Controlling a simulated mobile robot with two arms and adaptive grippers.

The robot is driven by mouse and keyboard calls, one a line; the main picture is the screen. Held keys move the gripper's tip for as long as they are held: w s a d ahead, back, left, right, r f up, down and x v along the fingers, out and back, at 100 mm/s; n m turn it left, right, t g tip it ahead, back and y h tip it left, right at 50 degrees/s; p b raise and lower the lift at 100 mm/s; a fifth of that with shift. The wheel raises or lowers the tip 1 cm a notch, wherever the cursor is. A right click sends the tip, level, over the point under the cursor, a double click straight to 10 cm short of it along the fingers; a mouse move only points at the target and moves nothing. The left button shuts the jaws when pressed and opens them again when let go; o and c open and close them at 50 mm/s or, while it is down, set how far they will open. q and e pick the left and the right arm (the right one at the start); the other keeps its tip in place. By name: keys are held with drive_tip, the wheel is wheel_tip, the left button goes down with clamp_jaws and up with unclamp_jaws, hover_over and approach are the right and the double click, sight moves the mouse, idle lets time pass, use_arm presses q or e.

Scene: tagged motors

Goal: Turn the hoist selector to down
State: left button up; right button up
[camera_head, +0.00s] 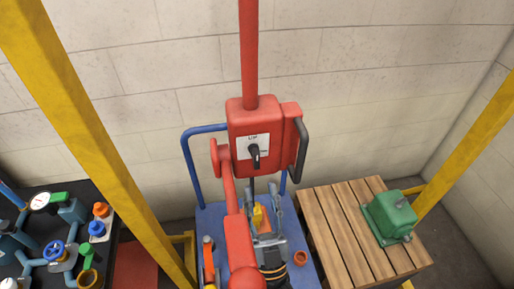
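Any lower lettering is hidden or unreadable. My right gripper (260,190) is below the box, its grey fingers pointing up toward it. The fingers look apart, with nothing clearly held, and clear of the knob. My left gripper is not in view.
A black handle (300,145) is at the box's right side. A blue cart (207,222) stands below, with a small orange pot (300,257). A slatted wooden pallet (335,225) holds a green motor (391,217). Yellow posts (88,120) slant on both sides. Valves crowd the black table (119,274).

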sight(257, 164)
drive_tip(key=p+x, duration=0.2)
drive_tip(key=x, duration=0.5)
drive_tip(key=shift+w+d, duration=0.1)
drive_tip(key=shift+w, duration=0.05)
drive_tip(key=shift+w+r+p, duration=0.2)
drive_tip(key=shift+w+p, duration=0.05)
drive_tip(key=shift+p, duration=0.1)
drive_tip(key=shift+w+r, duration=0.15)
drive_tip(key=shift+w, duration=0.15)
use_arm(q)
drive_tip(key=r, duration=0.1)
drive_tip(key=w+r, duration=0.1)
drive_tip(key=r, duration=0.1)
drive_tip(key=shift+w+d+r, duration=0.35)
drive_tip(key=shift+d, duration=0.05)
use_arm(e)
clamp_jaws()
